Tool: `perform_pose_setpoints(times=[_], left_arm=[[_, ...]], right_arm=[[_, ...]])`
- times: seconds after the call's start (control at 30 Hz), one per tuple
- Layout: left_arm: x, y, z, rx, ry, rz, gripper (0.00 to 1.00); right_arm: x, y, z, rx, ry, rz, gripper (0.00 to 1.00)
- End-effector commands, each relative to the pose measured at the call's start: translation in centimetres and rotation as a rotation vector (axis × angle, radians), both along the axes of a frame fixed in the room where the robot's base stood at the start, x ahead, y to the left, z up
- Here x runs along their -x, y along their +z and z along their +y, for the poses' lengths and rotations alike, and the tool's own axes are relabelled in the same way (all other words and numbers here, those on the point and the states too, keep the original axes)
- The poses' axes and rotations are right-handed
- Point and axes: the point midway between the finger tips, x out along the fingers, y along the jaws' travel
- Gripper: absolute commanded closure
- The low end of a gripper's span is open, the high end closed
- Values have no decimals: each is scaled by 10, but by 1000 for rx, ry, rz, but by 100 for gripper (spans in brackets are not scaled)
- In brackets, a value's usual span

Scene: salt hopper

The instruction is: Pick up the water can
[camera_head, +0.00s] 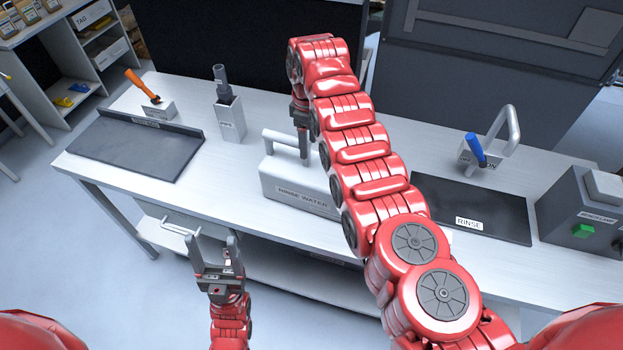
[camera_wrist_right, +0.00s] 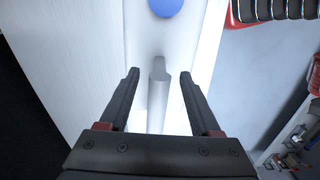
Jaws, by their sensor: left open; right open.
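The water can (camera_head: 296,190) is a pale grey box labelled "RINSE WATER" with a bar handle (camera_head: 283,138) on top. It stands on the bench in the middle of the head view, partly hidden by my right arm. My right gripper (camera_head: 304,148) is open and points down at the handle. In the right wrist view the handle (camera_wrist_right: 158,95) lies between the open fingers (camera_wrist_right: 160,74), with no clear contact. A blue round part (camera_wrist_right: 165,7) shows beyond it. My left gripper (camera_head: 213,243) is open and empty in front of the bench.
A dark mat (camera_head: 135,146) lies at the left of the bench, near an orange-handled tool (camera_head: 142,86) and a grey holder (camera_head: 230,118). At the right are a "RINSE" mat (camera_head: 500,214), a blue-handled tool (camera_head: 476,149) and a grey box with a green button (camera_head: 583,231).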

Motion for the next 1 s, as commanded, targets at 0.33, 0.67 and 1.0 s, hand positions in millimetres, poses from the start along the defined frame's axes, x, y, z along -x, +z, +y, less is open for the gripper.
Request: perform_pose_setpoints(times=[0.33,0.67,1.0], left_arm=[[0,29,0,0,0,0,32],[0,28,0,0,0,0,32],[0,28,0,0,0,0,32]], right_arm=[[2,-40,-1,-1,2,4,36],[1,-42,-1,0,1,1,57],[1,-42,-1,-1,1,2,100]])
